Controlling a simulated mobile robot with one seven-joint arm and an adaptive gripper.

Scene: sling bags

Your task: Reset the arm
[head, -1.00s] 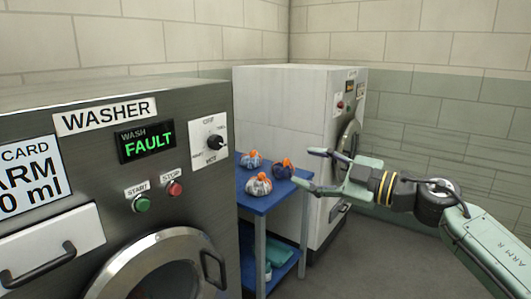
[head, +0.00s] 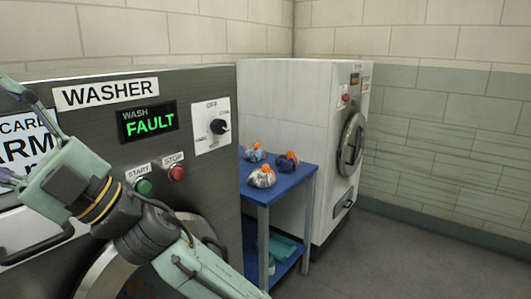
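My gripper (head: 22,135) is at the left edge of the head view, in front of the dark washer. Its two fingers are spread wide apart, one at the top left and one lower at the left edge. Nothing shows between them. My arm comes up from the bottom of the view and covers part of the washer's card sign, drawer and round door.
The washer (head: 186,100) shows a green FAULT display (head: 149,122), a dial (head: 218,127), a green start button (head: 143,186) and a red stop button (head: 177,173). A blue table (head: 283,190) holds three sling bags (head: 262,178). A white machine (head: 290,105) stands behind. Floor at right is clear.

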